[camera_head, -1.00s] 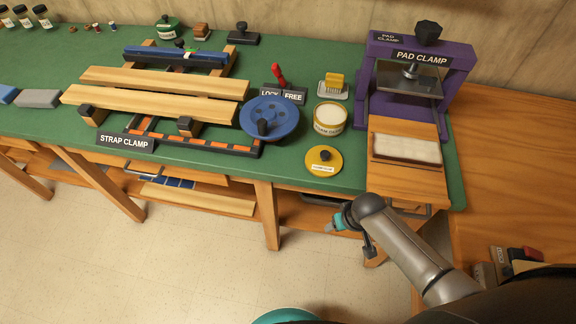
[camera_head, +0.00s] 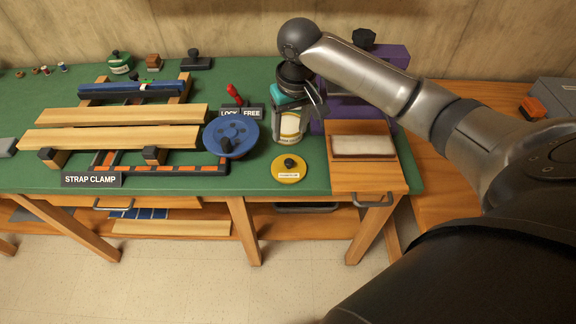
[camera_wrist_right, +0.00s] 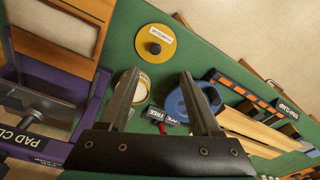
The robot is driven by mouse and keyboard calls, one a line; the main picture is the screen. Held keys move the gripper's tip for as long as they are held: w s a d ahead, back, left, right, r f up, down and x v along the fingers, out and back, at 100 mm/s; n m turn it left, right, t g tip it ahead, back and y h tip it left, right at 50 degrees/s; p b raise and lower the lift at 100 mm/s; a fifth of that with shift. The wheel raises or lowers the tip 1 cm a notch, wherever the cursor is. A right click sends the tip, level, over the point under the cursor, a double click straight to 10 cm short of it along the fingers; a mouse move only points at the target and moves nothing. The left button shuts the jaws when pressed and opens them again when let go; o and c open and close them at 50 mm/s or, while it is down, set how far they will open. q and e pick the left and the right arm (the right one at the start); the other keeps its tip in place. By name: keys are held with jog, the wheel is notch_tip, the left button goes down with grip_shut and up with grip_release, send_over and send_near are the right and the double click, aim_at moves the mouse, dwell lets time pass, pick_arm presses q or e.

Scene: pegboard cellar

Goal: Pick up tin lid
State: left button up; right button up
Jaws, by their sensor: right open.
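The tin lid (camera_head: 289,169) is a yellow disc with a dark knob and a white label. It lies flat on the green bench top near the front edge, and it also shows at the upper middle of the right wrist view (camera_wrist_right: 155,43). The open tin (camera_head: 289,128) stands behind it, partly hidden by my right gripper (camera_head: 300,122). My right gripper is open and empty above the tin's area, with the lid beyond its fingertips in the right wrist view (camera_wrist_right: 157,78). My left gripper is not in view.
A blue handwheel (camera_head: 231,137) and the strap clamp's wooden boards (camera_head: 120,117) are left of the lid. A wooden block with a pale pad (camera_head: 364,146) is to its right. The purple pad clamp (camera_head: 387,56) stands behind, partly hidden by my arm.

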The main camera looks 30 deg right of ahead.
jog(key=r, duration=0.1)
jog(key=b, duration=0.3)
send_over(289, 161)
jog(key=f, duration=0.6)
jog(key=s+f, duration=0.1)
jog(key=f, duration=0.4)
jog(key=f+b, duration=0.1)
jog(key=f, duration=0.3)
jog(key=shift+w, duration=0.4)
jog(key=shift+r, duration=0.1)
jog(key=shift+c, duration=0.3)
grip_shut()
